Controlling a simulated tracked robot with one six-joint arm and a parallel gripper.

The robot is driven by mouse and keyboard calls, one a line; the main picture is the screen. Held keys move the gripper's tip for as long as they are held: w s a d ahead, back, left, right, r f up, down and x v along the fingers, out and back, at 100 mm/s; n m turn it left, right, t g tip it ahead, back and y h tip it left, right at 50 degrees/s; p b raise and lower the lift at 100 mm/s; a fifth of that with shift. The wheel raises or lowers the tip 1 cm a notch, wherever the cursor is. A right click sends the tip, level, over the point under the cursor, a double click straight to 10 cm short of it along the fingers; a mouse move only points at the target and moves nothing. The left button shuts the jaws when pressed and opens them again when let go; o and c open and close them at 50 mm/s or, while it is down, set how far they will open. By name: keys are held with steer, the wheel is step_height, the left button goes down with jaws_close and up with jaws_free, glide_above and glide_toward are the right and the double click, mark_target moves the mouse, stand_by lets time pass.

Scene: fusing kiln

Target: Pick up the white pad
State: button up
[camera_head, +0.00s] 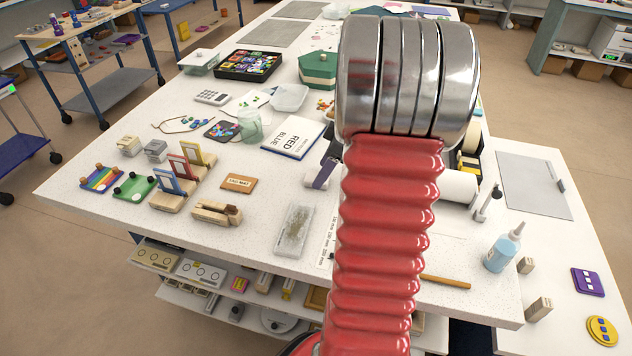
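A flat white pad-like item (293,137) lies on the white worktop (265,215), left of my arm. It carries the dark words "RED" and "BLUE" and has a blue edge, and it could be a booklet. No other flat white pad shows clearly. My red ribbed arm with its metal rings fills the right middle of the view. My gripper is not visible, so its opening and anything in it cannot be seen. My arm hides part of the worktop behind it.
A white roll (460,188) lies partly behind my arm. A blue bottle (502,251) stands at the right.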

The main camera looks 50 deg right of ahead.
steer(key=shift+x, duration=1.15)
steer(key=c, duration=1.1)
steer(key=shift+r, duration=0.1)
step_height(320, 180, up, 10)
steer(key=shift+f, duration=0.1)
